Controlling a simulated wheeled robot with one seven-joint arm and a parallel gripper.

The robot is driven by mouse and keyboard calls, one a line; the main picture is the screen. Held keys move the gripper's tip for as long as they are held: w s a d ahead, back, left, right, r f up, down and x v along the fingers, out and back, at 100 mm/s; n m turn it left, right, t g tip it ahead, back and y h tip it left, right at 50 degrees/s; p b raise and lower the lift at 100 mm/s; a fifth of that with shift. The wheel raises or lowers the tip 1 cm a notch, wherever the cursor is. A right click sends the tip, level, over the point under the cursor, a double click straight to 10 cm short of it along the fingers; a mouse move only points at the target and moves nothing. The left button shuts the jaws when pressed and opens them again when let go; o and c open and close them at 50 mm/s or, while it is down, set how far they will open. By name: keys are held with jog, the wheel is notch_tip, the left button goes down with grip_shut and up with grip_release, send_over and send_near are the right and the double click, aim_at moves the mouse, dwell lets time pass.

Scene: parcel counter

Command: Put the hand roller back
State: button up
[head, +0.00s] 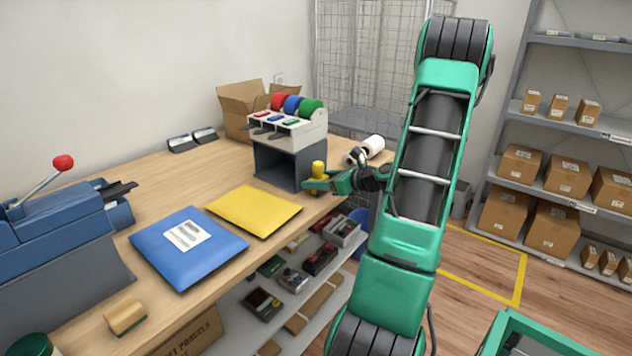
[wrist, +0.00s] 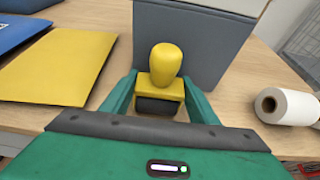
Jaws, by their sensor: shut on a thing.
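My gripper (head: 322,184) is at the right edge of the counter, in front of a grey box stand. It is shut on a small yellow tool (head: 319,168). In the wrist view the yellow tool (wrist: 165,66) is upright between my fingers (wrist: 159,90), with a rounded knob, a square yellow block and a dark lower part. It looks more like a stamp; I cannot make out a roller on it. Whether its underside touches the counter is not clear. A small tan rounded block (head: 126,315) lies at the counter's near left; I cannot tell what it is.
The grey stand (head: 283,166) carries a white holder with red, blue and green rolls. A white paper roll (head: 366,150) lies right of my gripper. Yellow (head: 253,210) and blue (head: 188,245) mailers lie on the counter (head: 180,176). A blue press stands left; an open carton (head: 241,105) is behind.

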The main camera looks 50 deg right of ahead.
jog(key=shift+s+f, duration=0.15)
jog(key=shift+f, duration=0.45)
jog(key=c, duration=0.5)
jog(key=o, duration=1.7)
jog(key=shift+r, duration=0.15)
